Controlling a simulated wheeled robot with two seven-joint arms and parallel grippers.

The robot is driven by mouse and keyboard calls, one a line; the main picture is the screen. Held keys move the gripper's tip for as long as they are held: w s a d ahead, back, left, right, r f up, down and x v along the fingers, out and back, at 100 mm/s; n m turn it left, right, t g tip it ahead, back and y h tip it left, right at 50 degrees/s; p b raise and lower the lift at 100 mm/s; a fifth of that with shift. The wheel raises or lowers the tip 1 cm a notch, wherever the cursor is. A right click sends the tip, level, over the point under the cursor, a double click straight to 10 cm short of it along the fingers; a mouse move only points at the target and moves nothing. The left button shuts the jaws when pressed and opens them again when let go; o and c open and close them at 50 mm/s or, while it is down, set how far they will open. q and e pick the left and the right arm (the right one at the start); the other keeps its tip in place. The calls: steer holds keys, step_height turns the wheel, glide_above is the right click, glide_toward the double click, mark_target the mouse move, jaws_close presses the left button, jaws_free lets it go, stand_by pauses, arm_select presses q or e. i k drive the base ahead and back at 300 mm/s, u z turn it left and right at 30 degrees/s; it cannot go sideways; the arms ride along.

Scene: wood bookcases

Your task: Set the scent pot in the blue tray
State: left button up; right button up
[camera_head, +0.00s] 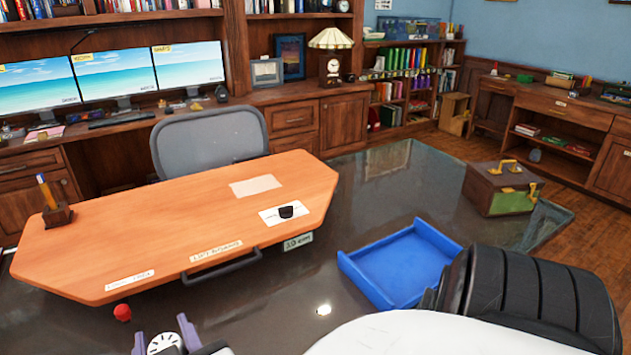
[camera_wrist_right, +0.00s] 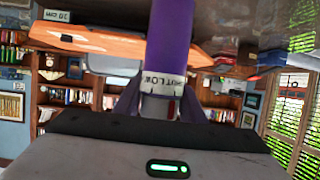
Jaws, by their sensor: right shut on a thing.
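The blue tray (camera_head: 398,268), open and empty, lies on the dark glossy tabletop right of centre in the head view. My right gripper (camera_head: 163,338) is at the bottom left of that view, well left of the tray. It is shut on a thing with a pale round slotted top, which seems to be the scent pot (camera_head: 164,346). In the right wrist view, the scent pot (camera_wrist_right: 172,45) is a purple cylinder with a white lettered band, between the fingers of my right gripper (camera_wrist_right: 160,105). The pot's lower part is cut off in both views. My left gripper is not in view.
An orange wooden board (camera_head: 180,225) with a pen holder (camera_head: 57,214) and labels covers the tabletop's left. A small red object (camera_head: 122,312) is near my right gripper. A toolbox (camera_head: 502,187) stands beyond the tray. The glossy top (camera_head: 300,290) between board and tray is mostly clear.

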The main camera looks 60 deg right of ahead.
mark_target(390, 273)
steer(key=u, duration=1.55)
steer(key=k, duration=1.3)
steer(key=z, duration=2.15)
steer(key=i, duration=0.5)
